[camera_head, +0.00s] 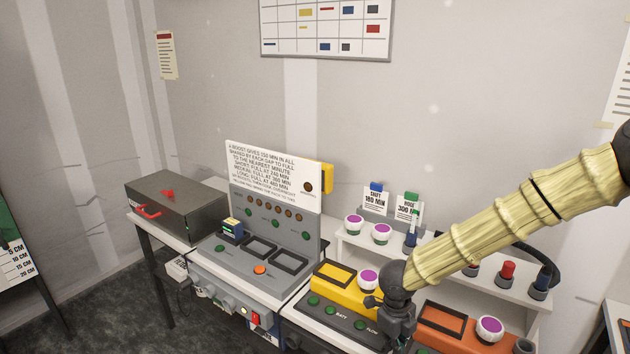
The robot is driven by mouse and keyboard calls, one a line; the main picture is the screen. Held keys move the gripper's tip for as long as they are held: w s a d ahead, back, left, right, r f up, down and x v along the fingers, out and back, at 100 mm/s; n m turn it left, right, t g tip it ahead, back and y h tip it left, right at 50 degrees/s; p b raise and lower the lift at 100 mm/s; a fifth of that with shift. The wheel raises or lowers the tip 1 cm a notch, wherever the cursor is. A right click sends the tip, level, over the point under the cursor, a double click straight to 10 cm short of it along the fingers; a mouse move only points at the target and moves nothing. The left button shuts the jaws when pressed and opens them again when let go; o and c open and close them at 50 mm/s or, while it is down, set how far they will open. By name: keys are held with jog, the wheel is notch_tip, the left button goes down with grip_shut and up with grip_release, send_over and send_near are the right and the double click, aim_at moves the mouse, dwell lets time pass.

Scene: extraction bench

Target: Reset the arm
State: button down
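My arm, in a pale yellow ribbed sleeve, enters from the right edge and reaches down-left over the bench. My gripper (388,312) is dark grey and hangs at the arm's end, in front of the yellow device (337,278) and its neighbouring white-and-purple knob (368,279). Its fingers are small and dark here, and I cannot tell whether they are open or shut. I see nothing clearly held. I cannot tell whether it touches the devices below.
A grey console (262,255) with an instruction board (270,175) stands left of my gripper. A dark box (178,207) with a red handle is farther left. An orange device (455,333) lies at right. A white shelf (430,262) holds knobs and cards behind.

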jog(key=s+d+f+n+t+h+b, duration=0.1)
jog(key=s+d+f+n+b, duration=0.1)
jog(key=s+f+n, duration=0.65)
jog(key=s+d+f+n+t+h+b, duration=0.1)
jog(key=s+d+f+n+b, duration=0.15)
jog(key=s+f+n, duration=0.65)
jog(key=s+f+n+g+y+b, duration=0.1)
jog(key=s+f+n+b, duration=0.1)
jog(key=s+f+n, duration=0.3)
jog(key=s+a+f+n+g+y+b, duration=0.1)
jog(key=s+f+n, duration=0.4)
jog(key=s, duration=0.7)
notch_tip(320, 180, down, 2)
jog(key=shift+s+a+f+n+y+b, duration=0.1)
jog(key=shift+s+a+n+y+b, duration=0.2)
jog(key=shift+y+b, duration=0.35)
